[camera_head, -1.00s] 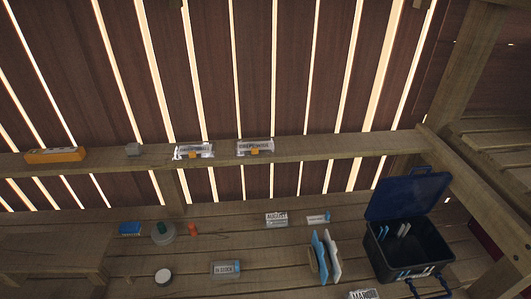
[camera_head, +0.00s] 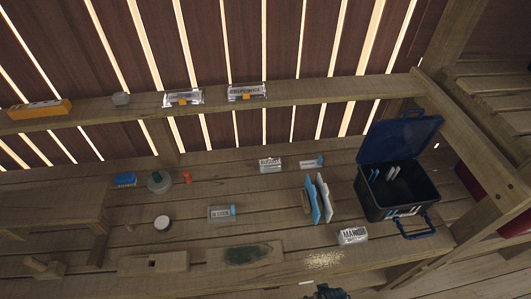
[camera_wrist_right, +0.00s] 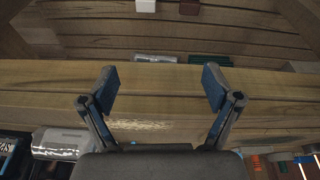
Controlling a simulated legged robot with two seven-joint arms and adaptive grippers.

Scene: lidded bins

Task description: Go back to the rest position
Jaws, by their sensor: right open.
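My right gripper (camera_wrist_right: 158,88) is open and empty in the right wrist view, its two fingers spread over a wooden bench edge. In the head view, a dark part at the bottom edge looks like the tip of my right gripper (camera_head: 328,291), in front of the bench. My left gripper is not in the head view. On the bench stands a dark bin (camera_head: 400,196) with its blue lid (camera_head: 402,137) raised, and some light cards are inside it.
A clear block marked MARCH (camera_head: 353,235) stands left of the bin's front. Blue and white panels (camera_head: 318,200) stand left of the bin. A clear box (camera_head: 221,213) and a round white-topped item (camera_head: 162,222) lie further left. A shelf (camera_head: 300,93) runs behind.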

